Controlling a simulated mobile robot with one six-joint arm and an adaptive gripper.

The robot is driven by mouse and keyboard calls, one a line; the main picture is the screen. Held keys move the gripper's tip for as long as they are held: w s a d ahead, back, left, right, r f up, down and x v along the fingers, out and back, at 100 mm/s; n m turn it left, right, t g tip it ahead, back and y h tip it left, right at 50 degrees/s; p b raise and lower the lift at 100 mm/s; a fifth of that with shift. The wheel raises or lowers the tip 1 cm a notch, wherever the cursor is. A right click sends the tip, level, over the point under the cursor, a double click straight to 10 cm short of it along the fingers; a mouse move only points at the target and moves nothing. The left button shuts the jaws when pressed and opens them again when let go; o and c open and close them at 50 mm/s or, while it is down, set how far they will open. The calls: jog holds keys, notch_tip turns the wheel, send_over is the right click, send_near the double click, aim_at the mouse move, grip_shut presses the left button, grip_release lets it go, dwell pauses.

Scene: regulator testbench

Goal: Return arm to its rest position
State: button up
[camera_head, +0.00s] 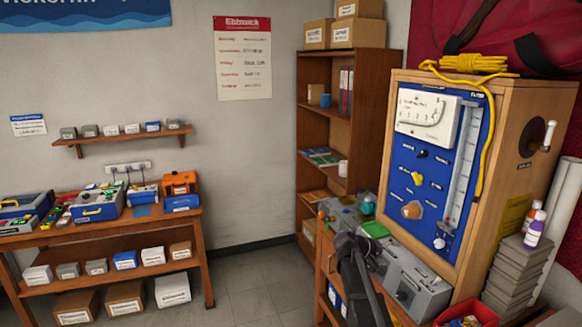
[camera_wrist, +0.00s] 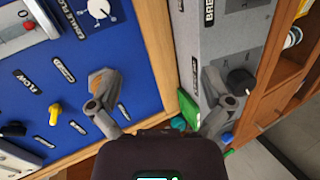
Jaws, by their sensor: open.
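My gripper (camera_wrist: 162,85) is open in the wrist view, with its two grey fingers spread wide and nothing between them. The left finger overlaps the blue panel (camera_wrist: 85,65), and the right finger overlaps a grey box with a black knob (camera_wrist: 240,82). I cannot tell whether either finger touches anything. In the head view my dark arm (camera_head: 355,268) stands in front of the grey bench equipment, left of the wooden cabinet (camera_head: 520,130). The fingertips are hard to make out there. The cabinet's blue panel (camera_head: 400,165) carries knobs, a white gauge and a clear tube.
A yellow rope (camera_head: 472,64) lies on the cabinet and hangs down its front. Grey boxes (camera_head: 512,265) and bottles are stacked at the right. A bookshelf (camera_head: 308,125) stands behind. A workbench (camera_head: 170,218) with toolboxes is at the left. Floor (camera_head: 250,285) is clear between.

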jog(key=s+a+f+g+y, duration=0.1)
jog(key=s+a+f+y, duration=0.2)
jog(key=s, duration=0.6)
jog(key=s+a+f+m+g+y, duration=0.1)
jog(key=s+a+f+y, duration=0.3)
jog(key=s+a, duration=0.3)
jog(key=s+a+f+g+y, duration=0.1)
jog(key=s+a+f+y, duration=0.3)
jog(key=s, duration=0.7)
jog(key=shift+s+a+m+g+y, duration=0.15)
jog(key=shift+a+m+g+y, duration=0.2)
jog(key=shift+a+y, duration=0.55)
